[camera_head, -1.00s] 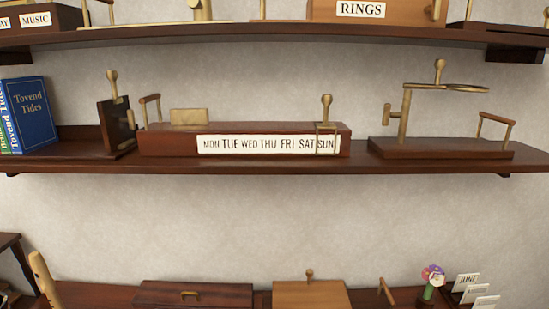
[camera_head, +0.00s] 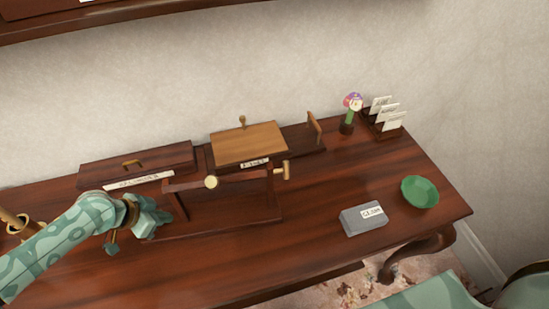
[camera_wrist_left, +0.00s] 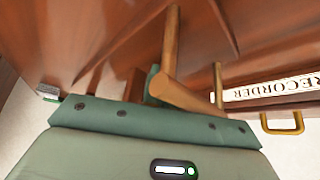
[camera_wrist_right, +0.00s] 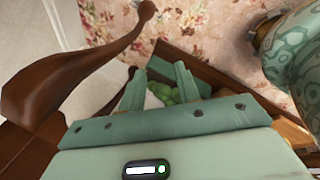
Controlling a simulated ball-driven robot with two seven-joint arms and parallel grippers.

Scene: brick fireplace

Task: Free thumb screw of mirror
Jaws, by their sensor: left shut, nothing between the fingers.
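A dark wooden stand (camera_head: 240,222) on the desk has two posts and a reddish crossbar with a pale round knob (camera_head: 211,182). A brass-coloured T-shaped screw (camera_head: 282,171) sticks out at its right post. This looks like the mirror's stand; no reflecting face is clear. My left gripper (camera_head: 152,216) is beside the stand's left end, shut and empty, apart from the right-hand screw. In the left wrist view, a wooden T-shaped piece (camera_wrist_left: 182,97) lies close by the fingers; contact cannot be told. My right gripper (camera_wrist_right: 160,85) is open, showing only in the right wrist view.
A lidded "recorder" box (camera_head: 140,160) and a lighter wooden box (camera_head: 248,145) stand behind. A grey box (camera_head: 363,219), green bowl (camera_head: 420,192), flower figure (camera_head: 350,112) and card rack (camera_head: 384,122) are to the right. The desk between stand and grey box is clear.

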